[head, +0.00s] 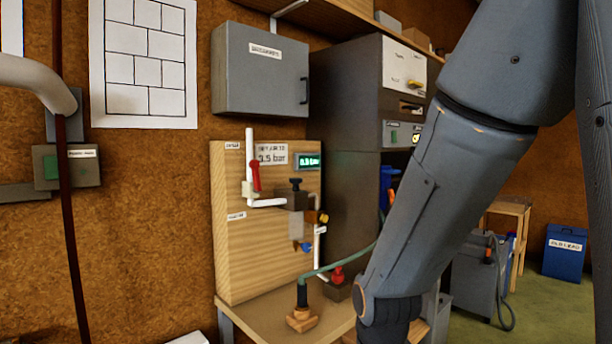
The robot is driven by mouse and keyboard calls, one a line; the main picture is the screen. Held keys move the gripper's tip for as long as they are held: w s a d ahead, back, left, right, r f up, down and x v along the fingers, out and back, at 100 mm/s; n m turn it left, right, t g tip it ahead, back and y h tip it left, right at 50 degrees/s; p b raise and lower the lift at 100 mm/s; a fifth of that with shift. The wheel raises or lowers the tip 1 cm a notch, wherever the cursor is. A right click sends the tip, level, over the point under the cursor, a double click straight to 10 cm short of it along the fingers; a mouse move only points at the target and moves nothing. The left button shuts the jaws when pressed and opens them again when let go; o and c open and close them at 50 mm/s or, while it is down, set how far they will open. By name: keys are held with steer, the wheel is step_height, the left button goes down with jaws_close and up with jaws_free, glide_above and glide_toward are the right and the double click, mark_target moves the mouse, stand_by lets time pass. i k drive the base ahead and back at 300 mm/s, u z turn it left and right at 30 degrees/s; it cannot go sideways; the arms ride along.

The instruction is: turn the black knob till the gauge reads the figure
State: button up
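The black knob (295,184) sits on top of a dark regulator block (292,201) on the upright wooden board. The gauge (308,161) is a small dark display with green digits, above and right of the knob. Its digits are too small to read surely. A white sign (271,157) left of the gauge gives a figure in bar; its first digit is unclear, followed by ".5". My arm comes down from the upper right, to the right of the board. My gripper is out of view below the arm's lower end, and nothing shows it touching the knob.
A red lever (255,176) on white pipe is left of the knob. Below are a yellow part (322,218), a green hose (345,260) and a black-handled tool on a wooden base (301,318). A grey cabinet (262,70) hangs above the board.

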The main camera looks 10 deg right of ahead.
mark_target(296, 181)
steer(key=z, duration=1.2)
steer(key=i, duration=0.9)
steer(key=u, duration=1.55)
